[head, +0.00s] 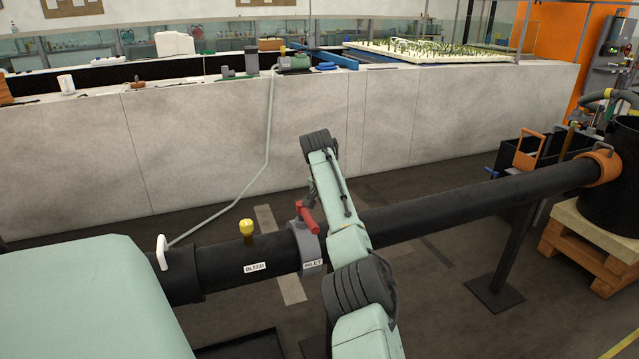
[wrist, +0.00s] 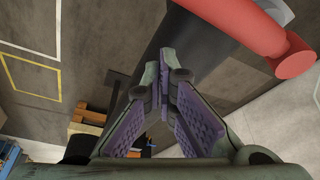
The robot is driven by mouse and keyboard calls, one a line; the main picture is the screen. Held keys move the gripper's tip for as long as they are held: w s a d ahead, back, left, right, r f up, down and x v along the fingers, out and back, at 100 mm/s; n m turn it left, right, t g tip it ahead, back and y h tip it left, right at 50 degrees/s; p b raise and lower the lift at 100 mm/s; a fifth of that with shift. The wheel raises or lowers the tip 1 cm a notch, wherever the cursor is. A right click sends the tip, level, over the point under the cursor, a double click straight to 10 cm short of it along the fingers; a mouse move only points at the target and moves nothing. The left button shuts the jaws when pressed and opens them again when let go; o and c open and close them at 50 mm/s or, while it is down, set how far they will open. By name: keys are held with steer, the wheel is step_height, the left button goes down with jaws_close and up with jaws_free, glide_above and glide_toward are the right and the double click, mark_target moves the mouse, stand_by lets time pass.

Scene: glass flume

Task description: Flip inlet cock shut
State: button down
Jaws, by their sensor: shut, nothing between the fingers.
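The inlet cock has a red handle (head: 307,216) on a grey collar around the black pipe, above a label reading INLET (head: 313,264). The handle slants down to the right in the head view and looks to point across the pipe, though my arm hides part of the area. In the wrist view the red handle (wrist: 250,27) is large at the upper right, its rounded end towards the right edge. My gripper (wrist: 158,64) is shut and empty, its fingertips left of the handle and apart from it.
The black pipe (head: 450,208) runs from lower left to a black tank (head: 612,180) at right. A yellow bleed knob (head: 247,227) and a white lever (head: 162,252) stand left of the cock. A long pale wall (head: 220,130) lies behind; open floor lies between.

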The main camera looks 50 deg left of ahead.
steer(key=b+v, duration=0.1)
steer(key=v, duration=0.9)
steer(key=shift+w+a, duration=0.2)
steer(key=shift+a, duration=0.5)
